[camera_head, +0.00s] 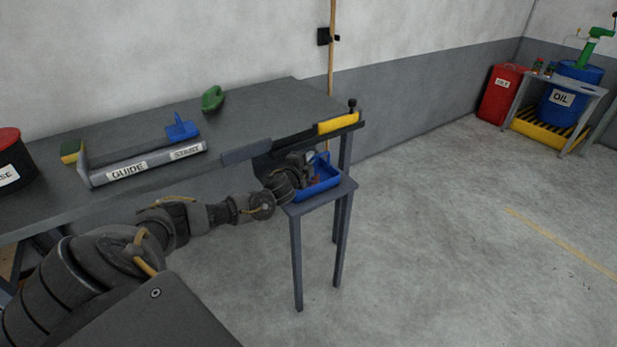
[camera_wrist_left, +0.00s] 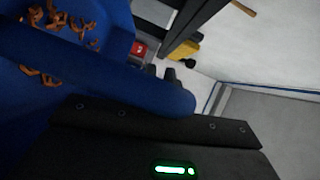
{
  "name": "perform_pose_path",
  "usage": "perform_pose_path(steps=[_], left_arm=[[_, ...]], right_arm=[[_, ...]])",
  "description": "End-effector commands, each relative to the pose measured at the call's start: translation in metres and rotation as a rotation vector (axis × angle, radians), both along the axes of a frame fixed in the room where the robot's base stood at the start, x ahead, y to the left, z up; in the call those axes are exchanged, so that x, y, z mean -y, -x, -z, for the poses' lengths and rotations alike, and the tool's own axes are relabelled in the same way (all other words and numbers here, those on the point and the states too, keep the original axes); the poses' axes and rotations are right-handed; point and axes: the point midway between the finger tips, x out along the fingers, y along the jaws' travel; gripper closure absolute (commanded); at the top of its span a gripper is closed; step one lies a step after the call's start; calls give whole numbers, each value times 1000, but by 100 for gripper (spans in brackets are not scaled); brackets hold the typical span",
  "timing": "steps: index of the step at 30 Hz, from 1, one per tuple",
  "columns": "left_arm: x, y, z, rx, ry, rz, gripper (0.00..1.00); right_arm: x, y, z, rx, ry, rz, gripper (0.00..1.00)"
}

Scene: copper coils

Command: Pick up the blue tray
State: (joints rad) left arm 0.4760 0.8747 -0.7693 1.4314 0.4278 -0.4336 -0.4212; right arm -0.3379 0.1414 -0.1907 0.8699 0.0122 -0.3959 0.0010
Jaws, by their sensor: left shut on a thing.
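The blue tray (camera_head: 322,186) sits on a small grey stand at the end of the workbench. In the left wrist view the tray (camera_wrist_left: 20,100) fills the left side, with several copper coils (camera_wrist_left: 70,22) lying inside it. A blue bar (camera_wrist_left: 120,75), which looks like the tray's handle, crosses in front of my left gripper. My left gripper (camera_head: 308,168) is at the tray's left side and is shut on the tray; its fingertips are mostly hidden. My right gripper is in neither view.
The small stand (camera_head: 318,203) has narrow legs. The workbench (camera_head: 245,110) behind it holds a guide rail (camera_head: 150,163), a blue block (camera_head: 182,128) and a green object (camera_head: 212,98). A yellow-ended bar (camera_head: 338,123) is close behind the tray.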

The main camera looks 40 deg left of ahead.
Motion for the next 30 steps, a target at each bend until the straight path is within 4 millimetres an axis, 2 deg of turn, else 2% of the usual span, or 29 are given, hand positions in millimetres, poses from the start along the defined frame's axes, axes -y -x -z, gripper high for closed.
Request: perform_pose_path(steps=[8, 13, 16, 21, 24, 27, 30], left_arm=[[0, 0, -7, 1, 0, 0, 100], [0, 0, -33, 5, 0, 1, 100], [5, 18, -54, 2, -2, 4, 100], [14, 51, -93, 1, -3, 4, 100], [21, 76, -101, -3, -4, 5, 100], [27, 97, -110, -2, -2, 5, 100], [31, 113, -118, -2, -2, 3, 100]], right_arm=[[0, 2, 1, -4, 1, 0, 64], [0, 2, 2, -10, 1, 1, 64], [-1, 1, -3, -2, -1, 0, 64], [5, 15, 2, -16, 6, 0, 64], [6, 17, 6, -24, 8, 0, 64], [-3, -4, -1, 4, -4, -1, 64], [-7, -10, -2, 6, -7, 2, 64]])
